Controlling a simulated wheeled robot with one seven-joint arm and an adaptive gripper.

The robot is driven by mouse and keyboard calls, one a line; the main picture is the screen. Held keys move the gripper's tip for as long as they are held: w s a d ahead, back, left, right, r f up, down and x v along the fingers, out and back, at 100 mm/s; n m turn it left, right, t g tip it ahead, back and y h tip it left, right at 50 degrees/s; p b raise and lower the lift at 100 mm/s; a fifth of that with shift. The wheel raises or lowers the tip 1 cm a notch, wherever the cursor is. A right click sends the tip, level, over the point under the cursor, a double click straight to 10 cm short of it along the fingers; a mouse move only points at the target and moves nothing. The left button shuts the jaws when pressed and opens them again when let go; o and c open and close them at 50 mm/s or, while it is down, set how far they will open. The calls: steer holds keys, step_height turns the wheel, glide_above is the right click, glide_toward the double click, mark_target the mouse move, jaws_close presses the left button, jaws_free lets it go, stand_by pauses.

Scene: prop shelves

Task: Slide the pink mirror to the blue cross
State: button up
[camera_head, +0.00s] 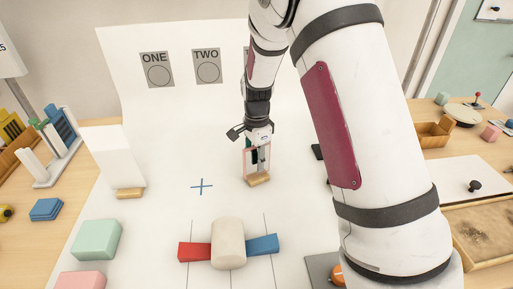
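The pink mirror (249,170) is a small upright panel with a pink edge on a wooden foot. It stands on the white sheet right of centre. The blue cross (202,187) is a thin mark on the sheet, to the left of the mirror and slightly nearer to me. My gripper (259,150) points down at the mirror and overlaps its upper part in the view. Dark finger parts show in front of or around the panel. I cannot tell whether they touch it or are closed on it.
A white panel on a wooden foot (115,160) stands left of the cross. A cream cylinder (228,243) lies between red (194,252) and blue (263,244) blocks in front. A green block (97,239) is at lower left. The sheet between mirror and cross looks clear.

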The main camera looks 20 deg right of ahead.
steer(key=shift+f, duration=0.85)
jaws_close()
steer(key=shift+r, duration=0.25)
steer(key=shift+a, duration=0.1)
steer(key=shift+w+a, duration=0.25)
steer(key=shift+a, duration=1.35)
steer(key=shift+w+a, duration=0.2)
steer(key=shift+a, duration=1.35)
steer(key=shift+w+a, duration=0.25)
steer(key=shift+a, duration=1.6)
steer(key=shift+w+a, duration=0.2)
steer(key=shift+a, duration=1.7)
steer(key=shift+w+a, duration=0.25)
steer(key=shift+a, duration=1.6)
